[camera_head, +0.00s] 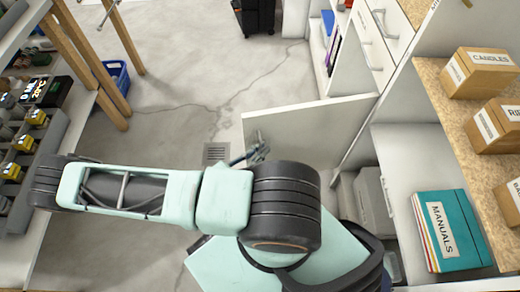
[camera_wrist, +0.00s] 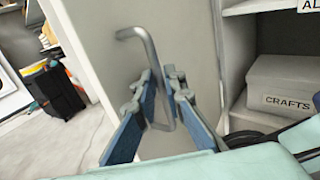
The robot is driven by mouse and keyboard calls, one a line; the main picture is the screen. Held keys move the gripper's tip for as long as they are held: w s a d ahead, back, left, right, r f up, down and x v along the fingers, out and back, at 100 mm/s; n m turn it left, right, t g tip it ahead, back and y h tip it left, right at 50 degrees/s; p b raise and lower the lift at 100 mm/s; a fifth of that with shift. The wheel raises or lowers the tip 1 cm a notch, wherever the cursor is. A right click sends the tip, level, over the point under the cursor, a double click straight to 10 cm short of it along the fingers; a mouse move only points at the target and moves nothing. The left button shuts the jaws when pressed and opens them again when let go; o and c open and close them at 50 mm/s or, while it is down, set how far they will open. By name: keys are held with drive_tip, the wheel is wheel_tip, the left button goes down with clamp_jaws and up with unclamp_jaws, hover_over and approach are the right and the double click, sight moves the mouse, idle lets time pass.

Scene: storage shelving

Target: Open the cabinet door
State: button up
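The cabinet door (camera_head: 315,135) is a pale grey panel standing swung out from the shelving, well open. In the wrist view the door (camera_wrist: 195,40) fills the middle, with the cabinet inside showing to its right. A grey bent-bar handle (camera_wrist: 148,50) is on the door. My gripper (camera_wrist: 163,88) has its two blue-padded fingers on either side of the handle's bar, with a visible gap between them. Whether a pad touches the bar is not clear. In the head view my gripper (camera_head: 258,148) is small, at the door's left part, and partly hidden by my arm.
A grey box marked CRAFTS (camera_wrist: 282,85) sits inside the cabinet. Teal manuals (camera_head: 450,230) and cardboard boxes (camera_head: 480,72) are on the right shelving. A blue bin (camera_head: 117,78) and wooden legs (camera_head: 92,65) stand at left. The floor (camera_head: 215,60) left of the door is clear.

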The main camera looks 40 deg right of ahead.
drive_tip(key=a, duration=0.7)
drive_tip(key=shift+s+a, duration=0.25)
idle(0.6)
